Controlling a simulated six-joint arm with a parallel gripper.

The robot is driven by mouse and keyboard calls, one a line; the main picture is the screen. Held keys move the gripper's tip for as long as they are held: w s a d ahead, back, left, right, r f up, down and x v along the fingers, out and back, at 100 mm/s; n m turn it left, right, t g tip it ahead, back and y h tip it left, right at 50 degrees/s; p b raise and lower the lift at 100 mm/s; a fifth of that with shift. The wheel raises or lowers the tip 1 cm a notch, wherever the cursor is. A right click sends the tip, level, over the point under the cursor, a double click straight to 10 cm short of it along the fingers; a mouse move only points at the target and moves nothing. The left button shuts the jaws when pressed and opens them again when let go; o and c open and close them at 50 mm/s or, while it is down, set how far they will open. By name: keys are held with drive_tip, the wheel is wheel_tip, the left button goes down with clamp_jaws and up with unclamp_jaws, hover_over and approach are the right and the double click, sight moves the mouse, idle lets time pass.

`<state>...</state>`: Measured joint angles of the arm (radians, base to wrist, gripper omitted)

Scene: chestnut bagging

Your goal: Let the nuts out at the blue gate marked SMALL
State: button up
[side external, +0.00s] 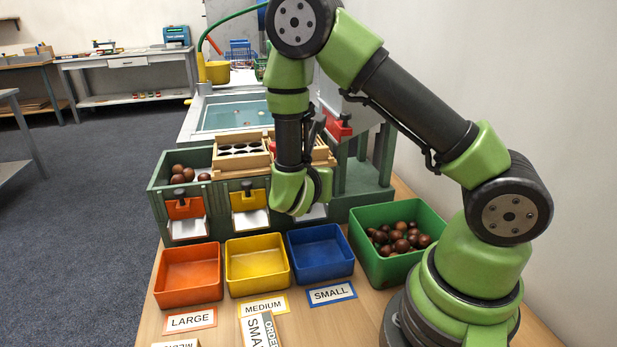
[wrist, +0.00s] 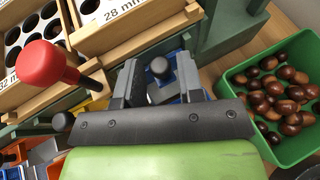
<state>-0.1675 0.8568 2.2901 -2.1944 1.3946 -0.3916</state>
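The blue gate (wrist: 163,93) with its dark round knob (wrist: 160,67) shows in the wrist view. My gripper (wrist: 157,82) is open there, with one finger on each side of the knob. I cannot tell whether either finger touches it. In the side view my green wrist hides the blue gate and the fingers, and only part of the pale chute (side external: 316,212) below shows. The blue tray (side external: 320,252) stands in front of that chute and is empty. The SMALL label (side external: 332,293) lies before it.
The orange gate (side external: 185,208) and yellow gate (side external: 249,199) are to the left, above an empty orange tray (side external: 188,275) and yellow tray (side external: 257,263). A green bin (side external: 371,262) of chestnuts stands at right. A red-knobbed handle (wrist: 48,64) is close left of my gripper.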

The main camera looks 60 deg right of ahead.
clamp_jaws()
drive_tip(key=shift+r, duration=1.85)
drive_tip(key=shift+o, duration=1.5)
unclamp_jaws()
drive_tip(key=v, duration=1)
drive_tip(key=shift+s, duration=0.1)
